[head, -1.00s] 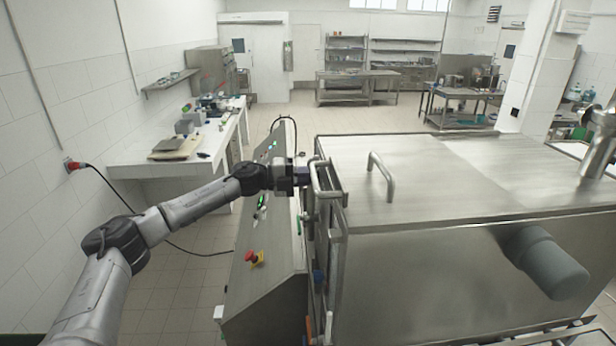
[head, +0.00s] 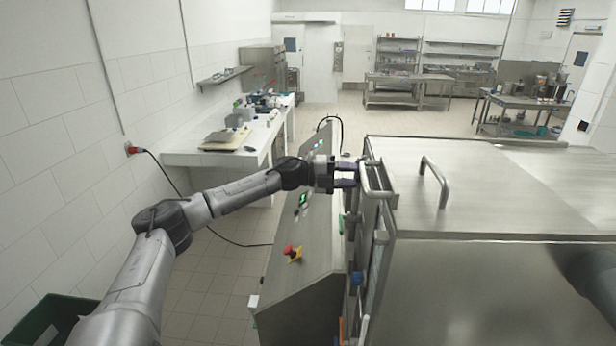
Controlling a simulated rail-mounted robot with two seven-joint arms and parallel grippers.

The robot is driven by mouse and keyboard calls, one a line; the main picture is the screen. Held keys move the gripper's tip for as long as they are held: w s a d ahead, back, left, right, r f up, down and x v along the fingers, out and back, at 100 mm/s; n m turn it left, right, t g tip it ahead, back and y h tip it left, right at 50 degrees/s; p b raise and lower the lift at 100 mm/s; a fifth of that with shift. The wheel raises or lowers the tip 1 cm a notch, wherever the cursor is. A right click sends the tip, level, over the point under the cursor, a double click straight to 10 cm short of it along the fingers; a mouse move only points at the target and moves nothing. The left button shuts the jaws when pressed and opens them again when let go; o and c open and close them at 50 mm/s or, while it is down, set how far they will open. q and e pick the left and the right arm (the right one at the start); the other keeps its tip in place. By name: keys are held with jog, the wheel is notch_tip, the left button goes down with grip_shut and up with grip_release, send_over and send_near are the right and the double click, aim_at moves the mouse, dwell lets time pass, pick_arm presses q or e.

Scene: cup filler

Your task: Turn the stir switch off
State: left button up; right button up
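The sloped steel control panel (head: 300,264) of the machine stands in the middle of the head view. It carries a lit green display (head: 303,199), small green lights (head: 319,146) near its far end and a red knob on a yellow base (head: 291,252) near its front. I cannot tell which control is the stir switch; my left arm hides part of the panel. My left gripper (head: 347,173) is above the panel's right side, close to the tank's handle bars. Its two fingers are apart, with nothing seen between them. My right gripper is not in view.
A steel tank with a flat lid (head: 481,187) and an upright lid handle (head: 434,184) fills the right. A white counter (head: 195,160) with tools stands along the left wall. A green bin (head: 45,320) is at the lower left. A cable crosses the open tiled floor.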

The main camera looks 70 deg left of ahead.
pick_arm(q)
jog(key=b+v, duration=0.1)
jog(key=v, duration=1.1)
jog(key=shift+b, duration=0.35)
jog(key=shift+s+a+r, duration=0.1)
jog(key=shift+s, duration=0.05)
dwell(0.4)
